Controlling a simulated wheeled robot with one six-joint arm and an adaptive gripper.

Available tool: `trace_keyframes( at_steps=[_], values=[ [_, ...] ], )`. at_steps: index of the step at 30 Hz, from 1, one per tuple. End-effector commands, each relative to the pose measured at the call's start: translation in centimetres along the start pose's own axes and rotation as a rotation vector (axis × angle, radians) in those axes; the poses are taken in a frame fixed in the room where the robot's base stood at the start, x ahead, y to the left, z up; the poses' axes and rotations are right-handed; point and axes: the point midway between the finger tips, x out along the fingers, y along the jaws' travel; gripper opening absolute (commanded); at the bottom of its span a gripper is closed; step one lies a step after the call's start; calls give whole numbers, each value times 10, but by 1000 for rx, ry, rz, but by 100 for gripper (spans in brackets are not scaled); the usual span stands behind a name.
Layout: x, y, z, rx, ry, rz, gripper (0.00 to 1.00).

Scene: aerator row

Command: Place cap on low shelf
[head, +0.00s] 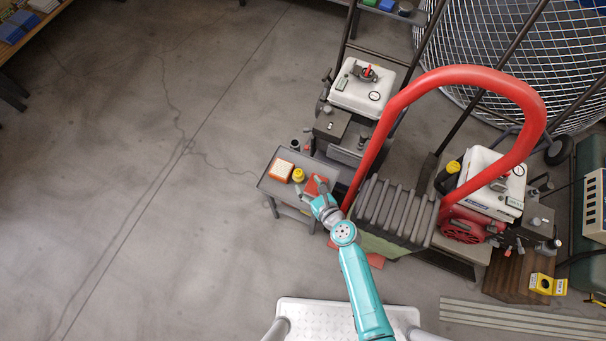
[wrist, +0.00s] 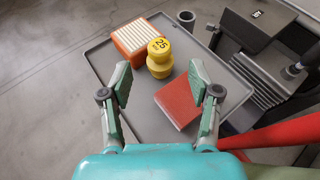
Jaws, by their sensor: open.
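A small yellow round piece marked 25 (wrist: 159,60), with a narrow neck, stands upright on a low grey shelf top (wrist: 165,128). It is the most cap-like thing I see, but I cannot tell for sure that it is the cap. It also shows in the head view (head: 298,175) on the grey top (head: 285,192). My gripper (wrist: 160,78) is open and empty above the shelf top. The yellow piece appears between and just beyond my fingertips; no contact shows. In the head view, my gripper end is at the shelf's right side.
An orange block with a white ribbed top (wrist: 138,38) lies left of the yellow piece. A red block (wrist: 178,102) lies to its right. A dark cup (wrist: 186,19) stands at the far edge. A thick red tube (head: 470,75) arches close beside my arm. Floor at left is clear.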

Motion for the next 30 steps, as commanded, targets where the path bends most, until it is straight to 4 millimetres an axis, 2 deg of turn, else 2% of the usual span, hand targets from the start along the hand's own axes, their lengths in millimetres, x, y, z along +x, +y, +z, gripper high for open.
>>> trace_keyframes(
  at_steps=[4,11,21,30],
  values=[
    [19,0,0,-1,-1,0,62],
    [31,0,0,-1,-1,0,62],
    [73,0,0,-2,-1,0,62],
    [80,-1,0,-3,1,-2,62]
  ],
)
